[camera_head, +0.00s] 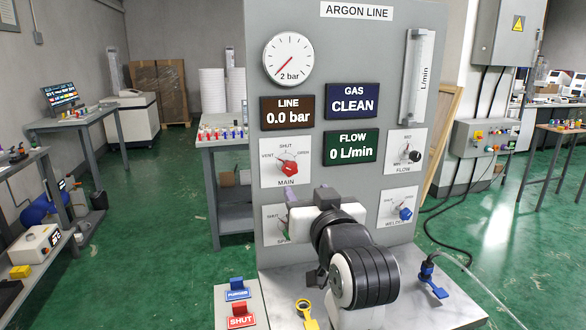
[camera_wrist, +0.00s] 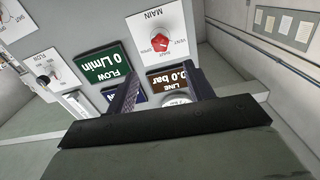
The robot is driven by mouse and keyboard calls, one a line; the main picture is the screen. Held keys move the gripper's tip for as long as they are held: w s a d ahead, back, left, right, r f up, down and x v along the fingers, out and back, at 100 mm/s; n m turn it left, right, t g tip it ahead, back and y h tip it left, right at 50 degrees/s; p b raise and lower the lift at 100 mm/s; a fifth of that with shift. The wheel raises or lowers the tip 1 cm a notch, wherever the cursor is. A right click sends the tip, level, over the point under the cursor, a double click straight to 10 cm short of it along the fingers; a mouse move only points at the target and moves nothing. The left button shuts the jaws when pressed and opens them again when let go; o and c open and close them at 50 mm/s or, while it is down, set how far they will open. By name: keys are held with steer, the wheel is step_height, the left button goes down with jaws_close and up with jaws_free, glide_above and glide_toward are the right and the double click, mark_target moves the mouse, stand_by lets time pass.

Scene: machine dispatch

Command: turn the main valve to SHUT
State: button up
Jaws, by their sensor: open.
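The main valve is a red knob (camera_head: 288,168) on a white plate marked VENT, SHUT and OPEN, at the left of the grey panel. Its pointer appears to lean to the upper left, toward VENT; I cannot tell its exact setting. In the wrist view the red knob (camera_wrist: 163,41) shows upside down, beyond the fingertips. My gripper (camera_wrist: 162,74) is open and empty, with its two dark fingers spread apart. In the head view my gripper (camera_head: 324,196) is below and right of the main knob, apart from it. My arm partly hides the lower left valve plate.
The panel's displays read line 0.0 bar (camera_head: 287,112), gas CLEAN (camera_head: 352,101) and flow 0 L/min (camera_head: 350,148). A black flow knob (camera_head: 414,156) and blue welder knob (camera_head: 405,213) are at right. Blue (camera_head: 237,290) and red SHUT (camera_head: 240,315) tags lie in front.

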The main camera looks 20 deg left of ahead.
mark_target(291, 170)
steer(key=p+x, duration=0.2)
steer(key=x, duration=0.9)
steer(key=shift+w+a+p, duration=0.1)
steer(key=shift+a+p, duration=0.05)
steer(key=shift+p, duration=0.25)
steer(key=shift+c, duration=0.4)
steer(key=c, duration=0.9)
steer(key=shift+m, duration=0.3)
steer(key=m+p, duration=0.2)
steer(key=m, duration=0.3)
steer(key=shift+m, duration=0.3)
steer(key=m+p, duration=0.1)
steer(key=m, duration=0.4)
steer(key=shift+m+p, duration=0.3)
steer(key=shift+m, duration=0.1)
